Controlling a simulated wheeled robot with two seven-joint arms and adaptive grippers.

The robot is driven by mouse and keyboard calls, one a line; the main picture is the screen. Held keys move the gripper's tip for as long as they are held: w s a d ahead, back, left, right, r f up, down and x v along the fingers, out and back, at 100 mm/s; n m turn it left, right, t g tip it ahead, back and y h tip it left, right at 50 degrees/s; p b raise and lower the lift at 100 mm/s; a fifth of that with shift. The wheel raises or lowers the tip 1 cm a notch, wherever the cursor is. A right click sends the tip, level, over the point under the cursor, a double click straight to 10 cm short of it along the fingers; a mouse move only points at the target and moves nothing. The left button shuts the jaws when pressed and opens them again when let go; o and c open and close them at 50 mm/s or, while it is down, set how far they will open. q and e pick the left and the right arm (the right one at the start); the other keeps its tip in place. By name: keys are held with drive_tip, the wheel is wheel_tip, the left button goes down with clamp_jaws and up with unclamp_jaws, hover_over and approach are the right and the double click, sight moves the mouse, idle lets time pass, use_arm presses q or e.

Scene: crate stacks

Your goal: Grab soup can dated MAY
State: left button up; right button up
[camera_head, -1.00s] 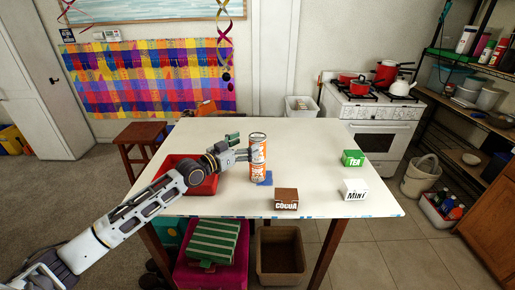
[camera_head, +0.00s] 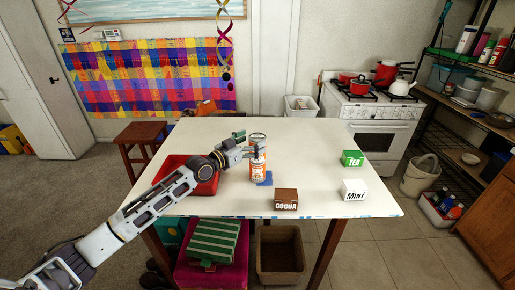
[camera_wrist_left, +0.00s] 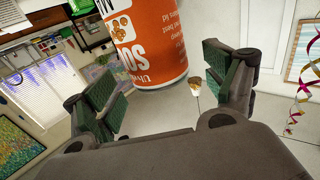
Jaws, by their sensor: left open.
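Two orange and white soup cans stand one on the other near the middle of the table. The upper can (camera_head: 258,138) is partly hidden by my left gripper (camera_head: 254,151); the lower can (camera_head: 258,173) shows below it. In the left wrist view an orange soup can (camera_wrist_left: 146,40) with white "SOUP" lettering lies ahead of and between the fingers of my gripper (camera_wrist_left: 168,90), which are open. Dark letters at the picture's top edge are cut off, so I cannot read the date. I cannot tell whether a finger touches the can. My right gripper is out of view.
A blue mat (camera_head: 265,179) lies by the stack. A red crate (camera_head: 205,187) is left, under my arm. A cocoa box (camera_head: 286,199), mint box (camera_head: 354,190) and tea box (camera_head: 352,158) stand to the right. The white table (camera_head: 310,140) is clear behind them.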

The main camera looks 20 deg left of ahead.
sight(258, 137)
use_arm(q)
drive_tip(key=shift+x, duration=1.6)
drive_tip(key=shift+r, duration=0.1)
drive_tip(key=c, duration=1.4)
drive_tip(key=shift+r, duration=5)
